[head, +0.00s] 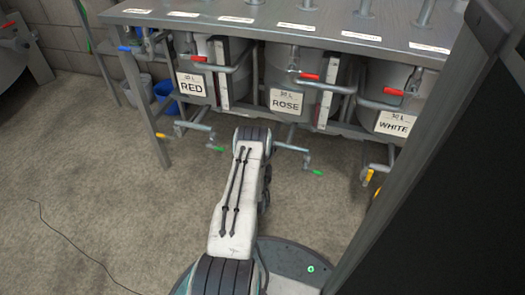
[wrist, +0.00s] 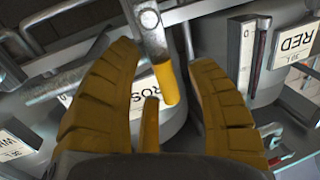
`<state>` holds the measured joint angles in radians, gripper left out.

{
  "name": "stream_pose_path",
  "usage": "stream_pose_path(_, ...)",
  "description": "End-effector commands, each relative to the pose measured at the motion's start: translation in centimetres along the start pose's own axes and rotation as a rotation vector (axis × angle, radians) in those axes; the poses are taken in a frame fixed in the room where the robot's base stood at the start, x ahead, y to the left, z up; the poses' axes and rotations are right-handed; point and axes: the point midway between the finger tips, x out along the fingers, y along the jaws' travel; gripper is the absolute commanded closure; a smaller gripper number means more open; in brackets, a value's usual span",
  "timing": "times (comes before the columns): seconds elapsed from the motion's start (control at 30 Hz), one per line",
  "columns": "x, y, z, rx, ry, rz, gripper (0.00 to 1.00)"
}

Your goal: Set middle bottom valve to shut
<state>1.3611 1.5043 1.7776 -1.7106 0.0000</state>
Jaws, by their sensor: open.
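The middle tank carries the ROSE label (head: 285,102). Below it a bottom pipe (head: 291,148) sticks out with a green-tipped lever (head: 317,172); my arm hides the pipe's left side. In the wrist view a yellow-sleeved valve handle (wrist: 165,82) on a metal lever (wrist: 151,32) hangs in front of the upside-down ROSE label. My gripper (wrist: 168,75) is open, its two ridged yellow fingers on either side of that handle. In the head view my arm hides the gripper.
The RED tank label (head: 191,85) is left and the WHITE label (head: 393,123) right, each with bottom pipes. Red-handled upper valves (head: 308,76) sit above. A table leg (head: 147,115) and blue bucket (head: 165,96) stand left. A dark panel (head: 450,190) blocks the right.

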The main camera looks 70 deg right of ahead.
Motion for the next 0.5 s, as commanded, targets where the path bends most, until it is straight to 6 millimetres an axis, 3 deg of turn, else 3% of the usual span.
stream_pose_path(0.13, 0.0, 0.0, -0.02, 0.0, 0.0, 0.0, 0.47)
stream_pose_path(0.5, -0.01, 0.0, -0.01, 0.0, 0.0, 0.0, 0.8)
